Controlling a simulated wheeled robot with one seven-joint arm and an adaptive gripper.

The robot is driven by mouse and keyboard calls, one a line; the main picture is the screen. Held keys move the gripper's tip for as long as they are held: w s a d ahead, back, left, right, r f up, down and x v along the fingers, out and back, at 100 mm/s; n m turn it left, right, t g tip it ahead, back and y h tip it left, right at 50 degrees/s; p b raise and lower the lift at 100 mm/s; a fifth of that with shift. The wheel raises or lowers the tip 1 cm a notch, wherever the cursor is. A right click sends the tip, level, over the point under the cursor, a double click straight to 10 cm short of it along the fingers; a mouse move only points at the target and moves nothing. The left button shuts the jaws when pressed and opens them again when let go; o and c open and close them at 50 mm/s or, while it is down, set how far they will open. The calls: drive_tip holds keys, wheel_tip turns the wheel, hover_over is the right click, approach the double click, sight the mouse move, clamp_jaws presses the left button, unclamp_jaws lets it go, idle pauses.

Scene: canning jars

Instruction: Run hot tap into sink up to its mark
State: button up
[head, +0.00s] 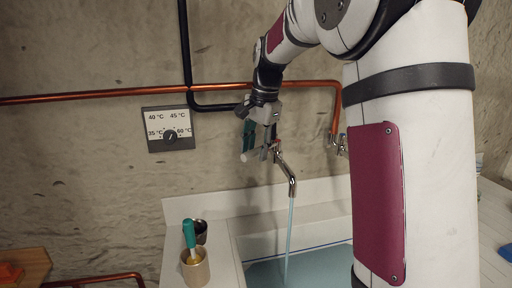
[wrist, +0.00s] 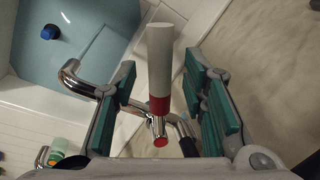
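The tap's chrome spout (head: 291,183) juts from the wall, and a thin blue stream (head: 289,235) runs from it into the sink (head: 238,250). Bluish water (head: 315,270) covers the visible sink floor; a thin dark line runs along the inner wall just above it. My arm hides the sink's right part. The hot tap's lever (wrist: 160,65) is pale grey with a red band; its pale tip also shows in the head view (head: 243,157). My gripper (wrist: 165,95) is open, its teal pads on either side of the lever with gaps showing. The spout (wrist: 85,82) passes beside the left finger.
A dial panel (head: 169,130) marked in °C hangs on the wall below black and copper pipes (head: 60,98). A dark blue object (wrist: 50,32) lies in the water.

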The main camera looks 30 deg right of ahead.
drive_tip(key=shift+r, duration=0.1)
wheel_tip(320, 180, up, 12)
drive_tip(key=s, duration=0.2)
drive_tip(key=shift+s+d+f, duration=0.15)
drive_tip(key=shift+d+f, duration=0.05)
drive_tip(key=shift+d, duration=0.15)
idle(6.8)
